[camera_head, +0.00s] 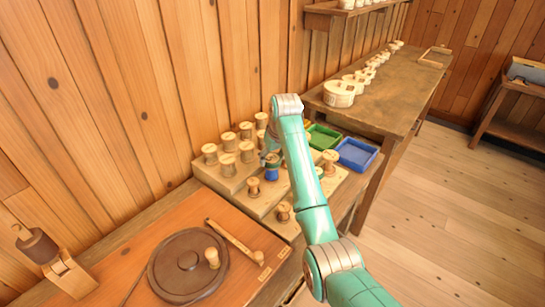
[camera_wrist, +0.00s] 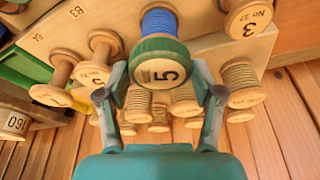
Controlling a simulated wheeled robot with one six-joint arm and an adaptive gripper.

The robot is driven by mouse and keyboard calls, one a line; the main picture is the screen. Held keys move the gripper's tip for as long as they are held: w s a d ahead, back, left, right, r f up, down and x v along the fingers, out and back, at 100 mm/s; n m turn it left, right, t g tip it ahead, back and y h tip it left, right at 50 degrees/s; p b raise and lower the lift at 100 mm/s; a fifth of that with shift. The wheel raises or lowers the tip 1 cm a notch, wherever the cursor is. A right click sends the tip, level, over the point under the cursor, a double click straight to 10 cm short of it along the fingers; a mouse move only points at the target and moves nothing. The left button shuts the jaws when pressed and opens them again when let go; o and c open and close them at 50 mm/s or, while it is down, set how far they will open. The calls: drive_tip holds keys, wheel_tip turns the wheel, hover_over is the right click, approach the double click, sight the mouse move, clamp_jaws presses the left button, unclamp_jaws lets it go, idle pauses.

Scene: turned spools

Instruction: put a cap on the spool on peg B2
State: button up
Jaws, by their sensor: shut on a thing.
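My gripper (camera_wrist: 160,95) is shut on a round cap with a green rim (camera_wrist: 160,70), its pale face marked 5. A spool wound with blue thread (camera_wrist: 158,22) stands directly behind the cap in the wrist view. The cap covers the spool's near end, and I cannot tell whether it touches it. In the head view the blue spool (camera_head: 272,174) stands on the stepped wooden rack (camera_head: 230,183), right under my gripper, which is partly hidden by my arm. No B2 label is readable.
Several other spools (camera_head: 228,141) stand close around on the rack. A green tray (camera_head: 322,137) and a blue tray (camera_head: 357,153) lie to the right. A dark round disc (camera_head: 187,262) and a wooden stick (camera_head: 235,240) lie on the near bench.

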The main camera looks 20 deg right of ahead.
drive_tip(key=shift+f, duration=0.6)
drive_tip(key=o, duration=0.7)
drive_tip(key=shift+c, duration=0.2)
drive_tip(key=shift+r, duration=0.15)
drive_tip(key=v, duration=1)
drive_tip(key=shift+s+r, duration=0.2)
drive_tip(key=shift+r, duration=0.15)
drive_tip(key=shift+d, duration=0.1)
